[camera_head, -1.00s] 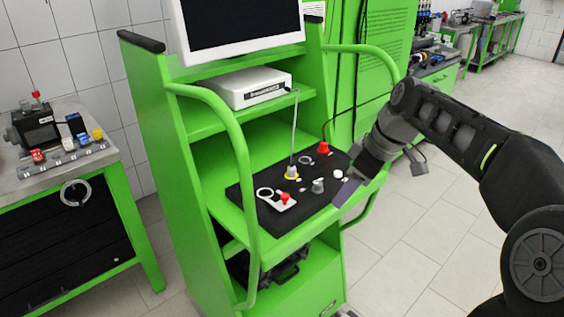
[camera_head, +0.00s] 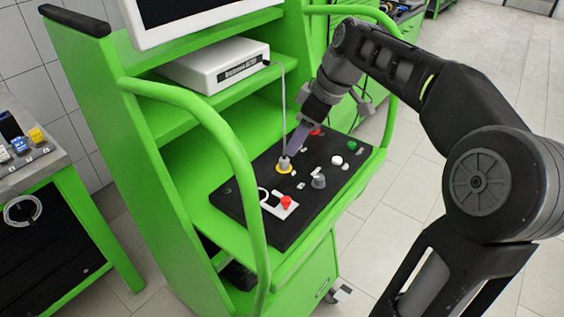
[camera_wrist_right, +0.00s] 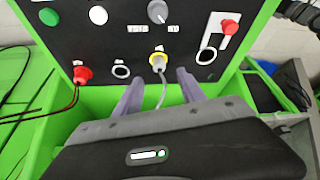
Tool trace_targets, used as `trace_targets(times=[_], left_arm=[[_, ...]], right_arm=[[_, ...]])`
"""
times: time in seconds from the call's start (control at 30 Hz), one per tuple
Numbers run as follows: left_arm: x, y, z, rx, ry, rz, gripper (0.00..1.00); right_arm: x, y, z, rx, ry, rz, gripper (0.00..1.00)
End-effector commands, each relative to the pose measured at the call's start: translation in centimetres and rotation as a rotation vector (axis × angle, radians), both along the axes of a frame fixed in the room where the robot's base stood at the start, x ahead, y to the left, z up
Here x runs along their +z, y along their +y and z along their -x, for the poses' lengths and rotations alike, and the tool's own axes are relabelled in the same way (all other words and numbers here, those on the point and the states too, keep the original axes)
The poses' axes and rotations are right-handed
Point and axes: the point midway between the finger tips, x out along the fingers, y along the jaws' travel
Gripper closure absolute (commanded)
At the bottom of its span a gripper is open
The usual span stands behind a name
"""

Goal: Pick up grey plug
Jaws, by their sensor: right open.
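The grey plug (camera_head: 285,163) stands in the yellow-ringed socket on the black panel (camera_head: 232,199), with a thin grey cable rising from it. The plug (camera_wrist_right: 158,64) also shows in the right wrist view, near the middle. My right gripper (camera_head: 294,150) is open beside the plug in the head view. In the right wrist view its two purple fingers (camera_wrist_right: 159,76) lie left and right of the plug's cable, with the tips just short of the plug and apart from it. My left gripper is not in view.
The panel also bears a red plug (camera_wrist_right: 82,74), a grey knob (camera_head: 318,181), a red switch (camera_head: 286,202), a white button and a green button (camera_head: 351,145). The green frame's curved handrail (camera_head: 240,160) stands in front. A white box (camera_head: 215,66) sits on the shelf above.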

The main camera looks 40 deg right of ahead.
Motion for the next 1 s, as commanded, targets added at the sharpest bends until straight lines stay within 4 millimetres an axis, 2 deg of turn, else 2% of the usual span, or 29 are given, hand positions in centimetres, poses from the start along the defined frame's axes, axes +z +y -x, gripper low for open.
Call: trace_targets(times=[0.27,0.67,1.0], left_arm=[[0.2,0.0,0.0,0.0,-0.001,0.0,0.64],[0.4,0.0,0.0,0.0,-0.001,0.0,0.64],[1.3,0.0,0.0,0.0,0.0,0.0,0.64]], right_arm=[[-2.2,0.5,-0.8,0.001,0.002,-0.001,0.53],[-2.9,0.6,-1.0,0.0,0.003,-0.002,0.53],[-6.9,1.4,-2.5,0.0,0.002,-0.001,0.53]])
